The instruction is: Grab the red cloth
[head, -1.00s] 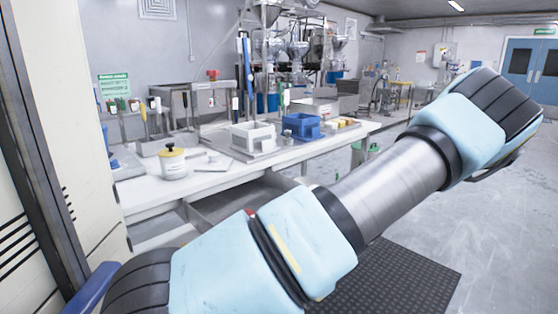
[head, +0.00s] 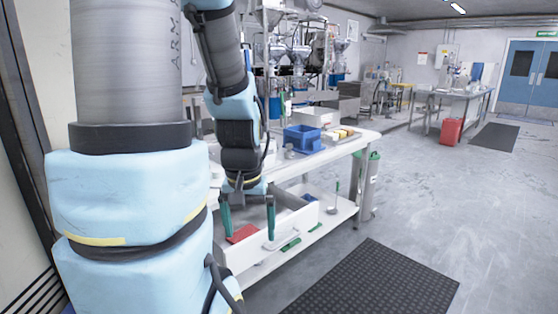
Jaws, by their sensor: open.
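The red cloth (head: 243,234) is a small flat red patch low under the workbench, in or over the white tray (head: 290,228) at the lower level. My gripper (head: 248,231) points down with its two dark green fingers spread wide and nothing between them. In the picture the cloth shows between the fingertips, nearer the left one. I cannot tell how far the fingers are above it or whether they touch it. My own arm hides much of the left of the bench.
The bench top above carries a blue bin (head: 303,138) and yellow blocks (head: 343,132). Green-handled tools (head: 290,244) lie on the lower shelf beside the tray. A green and grey cylinder (head: 372,187) stands at the bench's right end. Open floor and a black mat (head: 370,282) lie to the right.

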